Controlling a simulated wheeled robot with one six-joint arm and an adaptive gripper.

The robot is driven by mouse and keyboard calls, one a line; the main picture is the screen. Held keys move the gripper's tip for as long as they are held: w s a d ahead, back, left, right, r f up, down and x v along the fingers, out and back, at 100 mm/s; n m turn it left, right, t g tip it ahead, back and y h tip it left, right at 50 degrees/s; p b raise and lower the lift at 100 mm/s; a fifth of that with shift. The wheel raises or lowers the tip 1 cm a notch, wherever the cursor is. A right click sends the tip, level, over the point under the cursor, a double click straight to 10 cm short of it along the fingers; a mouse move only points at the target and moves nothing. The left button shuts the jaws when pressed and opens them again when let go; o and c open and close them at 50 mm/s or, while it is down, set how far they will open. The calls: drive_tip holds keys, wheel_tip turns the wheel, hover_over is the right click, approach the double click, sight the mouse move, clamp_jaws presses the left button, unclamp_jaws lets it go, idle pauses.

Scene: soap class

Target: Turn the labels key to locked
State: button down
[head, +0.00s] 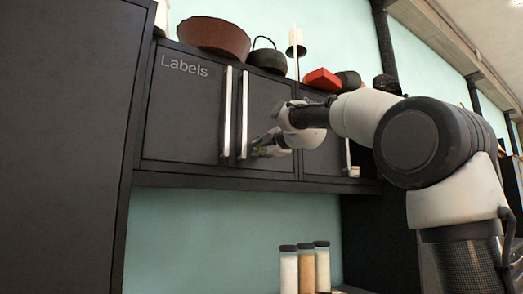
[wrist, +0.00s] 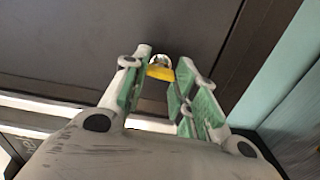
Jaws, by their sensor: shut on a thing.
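The dark wall cupboard (head: 185,110) carries the word Labels at its upper left. My gripper (head: 257,149) is at the lower part of its doors, just right of the two long pale handles (head: 228,115). In the wrist view, my gripper (wrist: 160,72) has green-padded fingers on either side of a small yellow key (wrist: 160,72) at the dark door face. The fingers are shut on the key. A pale metal ring shows just beyond the yellow part. The keyhole and the key's shaft are hidden, and I cannot tell the angle of the lock.
A brown bowl (head: 213,38), a dark pot (head: 267,57), a candle holder (head: 296,50) and a red item (head: 322,79) stand on top of the cupboard. Several lidded jars (head: 305,266) stand below. The wall (head: 200,240) beneath the cupboard is bare.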

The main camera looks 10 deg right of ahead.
drive_tip(key=shift+n, duration=0.5)
drive_tip(key=c, duration=1.1)
unclamp_jaws()
drive_tip(key=v, duration=1.2)
